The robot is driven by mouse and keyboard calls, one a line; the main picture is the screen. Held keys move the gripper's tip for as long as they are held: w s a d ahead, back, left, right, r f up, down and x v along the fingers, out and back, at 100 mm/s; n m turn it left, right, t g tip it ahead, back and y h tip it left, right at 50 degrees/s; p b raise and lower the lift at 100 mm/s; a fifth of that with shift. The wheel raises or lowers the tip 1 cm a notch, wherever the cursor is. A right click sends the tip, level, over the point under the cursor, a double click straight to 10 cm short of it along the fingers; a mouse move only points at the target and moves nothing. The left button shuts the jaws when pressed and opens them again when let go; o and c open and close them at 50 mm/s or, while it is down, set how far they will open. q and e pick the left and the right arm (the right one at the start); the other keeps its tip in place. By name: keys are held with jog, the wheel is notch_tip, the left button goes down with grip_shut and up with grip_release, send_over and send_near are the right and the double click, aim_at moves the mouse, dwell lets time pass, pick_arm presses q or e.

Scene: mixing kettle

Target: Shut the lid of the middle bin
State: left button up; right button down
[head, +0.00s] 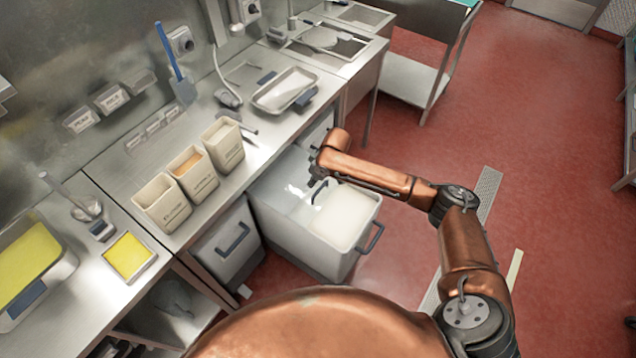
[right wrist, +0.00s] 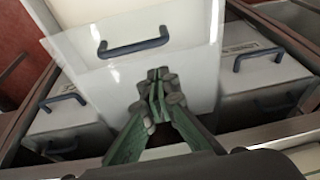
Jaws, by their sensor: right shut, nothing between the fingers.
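The middle bin (head: 364,240) is a white bin pulled out from under the counter, with a dark handle on its front. White contents show in its front part. A pale, see-through lid (head: 285,193) with a dark handle lies over its rear part; the lid (right wrist: 90,45) and its handle (right wrist: 135,46) also show in the right wrist view. My right gripper (head: 316,181) is over the bin, close to the lid handle. In the right wrist view its green fingers (right wrist: 158,78) are together and empty, in front of the lid; contact cannot be told. My left gripper is out of view.
A neighbouring bin (head: 228,245) with a dark handle stands under the counter to the left. Several open containers (head: 196,175) and a metal tray (head: 284,90) stand on the steel counter (head: 262,130). The red floor (head: 540,200) to the right is mostly clear.

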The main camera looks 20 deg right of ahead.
jog(key=w+d+r, duration=0.2)
jog(key=w+r, duration=0.1)
jog(key=b, duration=0.2)
send_over(316, 189)
jog(key=w+a, duration=0.2)
jog(key=shift+m, duration=0.3)
notch_tip(316, 189, down, 9)
jog(key=shift+s+d+f, duration=0.1)
jog(key=shift+s+d+p, duration=0.15)
jog(key=shift+d+p, duration=0.15)
jog(key=shift+p, duration=0.05)
jog(key=shift+s+d+r+p, duration=0.2)
jog(key=shift+s+d, duration=0.1)
jog(key=shift+s, duration=0.15)
jog(key=shift+s+d+r+p, duration=0.1)
jog(key=shift+s+d+p, duration=0.05)
jog(key=shift+s+d, duration=0.45)
jog(key=shift+s, duration=0.3)
